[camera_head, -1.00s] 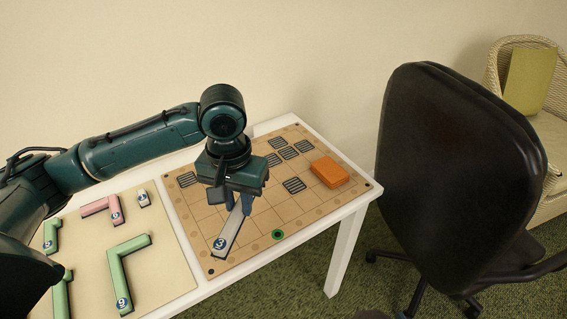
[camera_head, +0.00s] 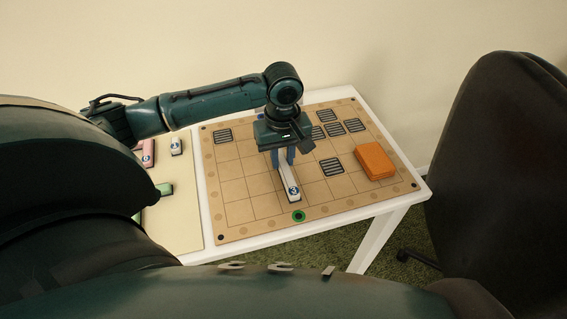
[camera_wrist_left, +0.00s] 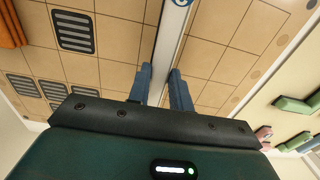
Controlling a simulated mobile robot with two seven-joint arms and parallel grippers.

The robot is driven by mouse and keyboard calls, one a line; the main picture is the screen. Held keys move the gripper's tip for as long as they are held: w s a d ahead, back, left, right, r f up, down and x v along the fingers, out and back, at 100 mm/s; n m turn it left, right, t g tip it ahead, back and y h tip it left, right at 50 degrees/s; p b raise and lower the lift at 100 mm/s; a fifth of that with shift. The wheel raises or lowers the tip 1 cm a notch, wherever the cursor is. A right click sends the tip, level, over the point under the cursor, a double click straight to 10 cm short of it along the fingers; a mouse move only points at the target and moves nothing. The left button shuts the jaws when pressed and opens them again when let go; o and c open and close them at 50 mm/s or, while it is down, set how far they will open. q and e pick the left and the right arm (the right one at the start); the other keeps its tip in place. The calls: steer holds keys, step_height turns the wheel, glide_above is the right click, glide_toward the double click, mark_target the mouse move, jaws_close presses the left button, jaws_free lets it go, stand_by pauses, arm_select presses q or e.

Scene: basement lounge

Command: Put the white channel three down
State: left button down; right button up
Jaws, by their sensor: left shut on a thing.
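The white channel three (camera_head: 288,178) is a straight white bar with a round blue "3" label at its near end. My left gripper (camera_head: 283,160) is shut on it, fingers pointing down over the tan grid board (camera_head: 235,205). The bar runs roughly along the board's columns, its labelled end toward the near edge and green ring (camera_head: 299,216). I cannot tell whether it touches the board. In the left wrist view the bar (camera_wrist_left: 172,35) passes between the fingers (camera_wrist_left: 160,82). My right gripper is not in view.
An orange block (camera_head: 375,160) sits on the board's right side. Dark slotted squares (camera_head: 331,167) mark several cells. A cream tray (camera_head: 185,225) with pink, white and green pieces lies left. A black chair (camera_head: 500,170) stands at the right. Empty cells lie left of the bar.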

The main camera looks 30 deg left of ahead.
mark_target(283, 161)
arm_select(q)
step_height(283, 161, down, 2)
steer(key=shift+f, duration=0.1)
steer(key=c, duration=1.3)
jaws_free()
steer(key=shift+f, duration=0.15)
steer(key=shift+o, duration=0.2)
steer(key=shift+r, duration=0.3)
step_height(283, 161, up, 12)
steer(key=p, duration=0.1)
steer(key=shift+f+p, duration=0.15)
steer(key=shift+p, duration=0.25)
